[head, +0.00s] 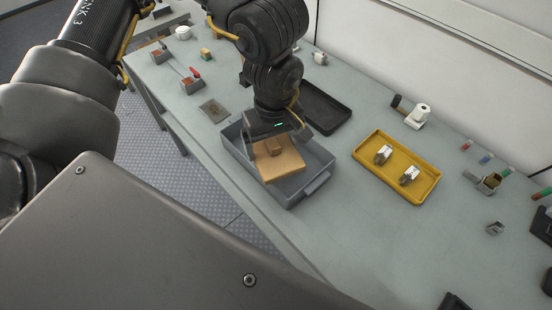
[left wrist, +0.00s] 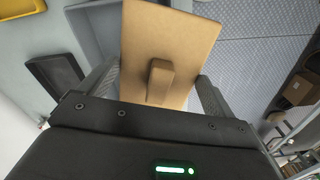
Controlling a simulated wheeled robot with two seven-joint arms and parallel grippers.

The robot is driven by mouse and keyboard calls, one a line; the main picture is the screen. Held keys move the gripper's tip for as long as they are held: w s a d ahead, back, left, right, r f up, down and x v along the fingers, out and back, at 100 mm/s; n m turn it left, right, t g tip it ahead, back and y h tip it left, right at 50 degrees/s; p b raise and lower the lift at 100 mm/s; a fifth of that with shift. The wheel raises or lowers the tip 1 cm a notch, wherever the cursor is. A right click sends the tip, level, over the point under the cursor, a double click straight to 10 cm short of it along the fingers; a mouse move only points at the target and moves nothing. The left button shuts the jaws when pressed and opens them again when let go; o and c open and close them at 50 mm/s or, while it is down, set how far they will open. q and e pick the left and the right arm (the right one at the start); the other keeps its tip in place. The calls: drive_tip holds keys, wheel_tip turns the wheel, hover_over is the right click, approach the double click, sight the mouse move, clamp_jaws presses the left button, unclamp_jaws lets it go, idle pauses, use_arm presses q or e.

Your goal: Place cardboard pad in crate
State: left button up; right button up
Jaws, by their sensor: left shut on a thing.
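The cardboard pad (head: 285,170) is a flat tan board with a small raised block on it. My left gripper (head: 274,141) is shut on the pad and holds it over the grey crate (head: 318,184). In the left wrist view the pad (left wrist: 185,45) lies between the two fingers (left wrist: 160,90), with the block midway between them. The crate wall (left wrist: 95,30) shows beside the pad in that view. The pad and my arm hide much of the crate's inside. I cannot tell whether the pad touches the crate floor. My right gripper is not in view.
A yellow tray (head: 369,181) with two metal parts stands right of the crate. A black tray (head: 333,121) lies behind the crate. Small fixtures stand at the far left and right of the grey table (head: 350,240). The table front right of the crate is clear.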

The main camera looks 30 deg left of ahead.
sight(294, 164)
use_arm(q)
drive_tip(key=n, duration=0.2)
drive_tip(key=d+n, duration=0.1)
drive_tip(key=f+n+b, duration=0.1)
drive_tip(key=n, duration=0.1)
drive_tip(key=shift+s+d+n, duration=0.15)
drive_tip(key=shift+d+n, duration=0.15)
drive_tip(key=n, duration=0.1)
drive_tip(key=d+n, duration=0.1)
drive_tip(key=n, duration=0.1)
drive_tip(key=n+b, duration=0.1)
drive_tip(key=n, duration=0.1)
drive_tip(key=shift+s+d+f, duration=0.15)
drive_tip(key=shift+d+f, duration=0.1)
drive_tip(key=n, duration=0.2)
drive_tip(key=d+n+b, duration=0.1)
drive_tip(key=n, duration=0.2)
drive_tip(key=shift+s+d+f, duration=0.1)
drive_tip(key=shift+d+f, duration=0.1)
drive_tip(key=n, duration=0.3)
drive_tip(key=d+n, duration=0.1)
drive_tip(key=n, duration=0.2)
drive_tip(key=shift+s+d+f+b, duration=0.1)
drive_tip(key=shift+s+d+b, duration=0.1)
drive_tip(key=shift+b, duration=0.15)
